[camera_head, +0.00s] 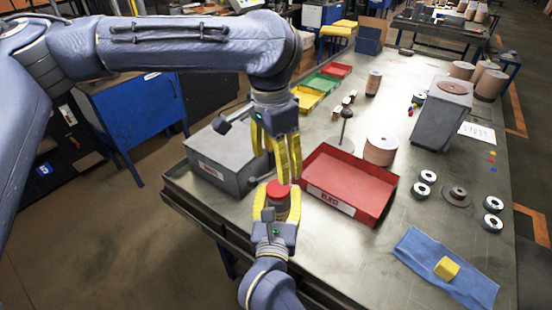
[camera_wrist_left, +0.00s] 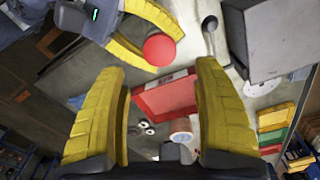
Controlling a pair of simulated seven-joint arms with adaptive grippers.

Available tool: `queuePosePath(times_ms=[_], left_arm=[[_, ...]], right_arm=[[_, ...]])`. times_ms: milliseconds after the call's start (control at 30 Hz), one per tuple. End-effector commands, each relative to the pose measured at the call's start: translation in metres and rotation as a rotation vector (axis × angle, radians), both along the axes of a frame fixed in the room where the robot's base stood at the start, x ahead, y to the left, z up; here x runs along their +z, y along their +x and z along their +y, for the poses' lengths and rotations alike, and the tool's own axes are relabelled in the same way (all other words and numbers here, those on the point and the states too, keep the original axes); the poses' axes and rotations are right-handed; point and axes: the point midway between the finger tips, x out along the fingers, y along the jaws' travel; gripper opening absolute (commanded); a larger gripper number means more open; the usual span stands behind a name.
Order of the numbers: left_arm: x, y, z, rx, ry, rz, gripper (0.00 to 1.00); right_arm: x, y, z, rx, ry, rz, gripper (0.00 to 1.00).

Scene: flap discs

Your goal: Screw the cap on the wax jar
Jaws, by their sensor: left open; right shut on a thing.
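The wax jar (camera_head: 279,206) stands upright between the yellow fingers of my right gripper (camera_head: 278,196), which is shut on it in front of the bench edge. The red cap (camera_head: 277,189) sits on top of the jar; whether it is threaded tight I cannot tell. In the left wrist view the round red cap (camera_wrist_left: 159,50) shows from above and hides most of the jar. My left gripper (camera_head: 283,178) is open and empty, fingers pointing down, just above and behind the cap. Its two fingers (camera_wrist_left: 159,75) stand wide apart in the left wrist view.
A blue cloth (camera_head: 420,258) with a yellow block (camera_head: 446,268) lies at the front right.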

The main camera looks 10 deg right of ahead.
Motion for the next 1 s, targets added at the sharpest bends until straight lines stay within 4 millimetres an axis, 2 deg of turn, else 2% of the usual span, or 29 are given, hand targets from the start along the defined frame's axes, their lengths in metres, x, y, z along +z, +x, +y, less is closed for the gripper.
queuePosePath(times_ms=[433, 1000], left_arm=[[-0.006, 0.000, 0.000, 0.000, 0.000, 0.002, 0.67], [-0.069, 0.000, -0.004, -0.001, 0.000, 0.002, 0.67]], right_arm=[[0.001, 0.000, 0.000, 0.000, 0.000, -0.002, 0.00], [0.001, 0.000, 0.000, 0.000, 0.000, -0.002, 0.00]])
